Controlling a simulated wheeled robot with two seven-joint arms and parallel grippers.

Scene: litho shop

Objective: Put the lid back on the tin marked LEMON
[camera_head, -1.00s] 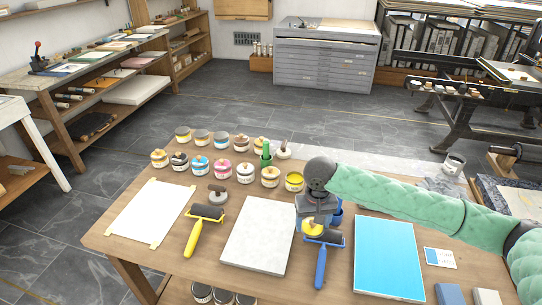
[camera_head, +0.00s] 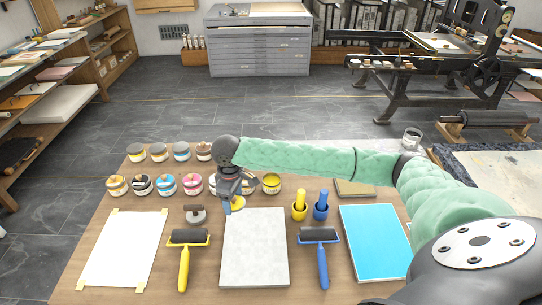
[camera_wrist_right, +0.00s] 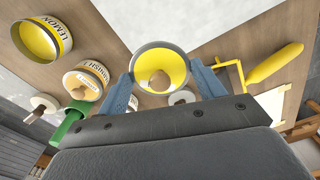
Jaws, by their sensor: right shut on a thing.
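The open tin marked LEMON (camera_head: 271,184) stands on the table just right of my right gripper, yellow inside. In the right wrist view the same tin (camera_wrist_right: 41,40) is at the upper left, its label readable. My right gripper (camera_head: 236,203) is shut on the yellow lid (camera_head: 238,204), above the top left of the grey slab. In the wrist view the round lid (camera_wrist_right: 148,66) sits between both fingers, with a tan knob at its middle. The lid and tin are apart. My left gripper is not in view.
Lidded tins (camera_head: 166,184) stand in rows left of the gripper; my arm hides some. A lidded tin (camera_wrist_right: 86,78) stands beside the LEMON tin. The grey slab (camera_head: 254,250) lies between a yellow roller (camera_head: 186,255) and a blue roller (camera_head: 320,252).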

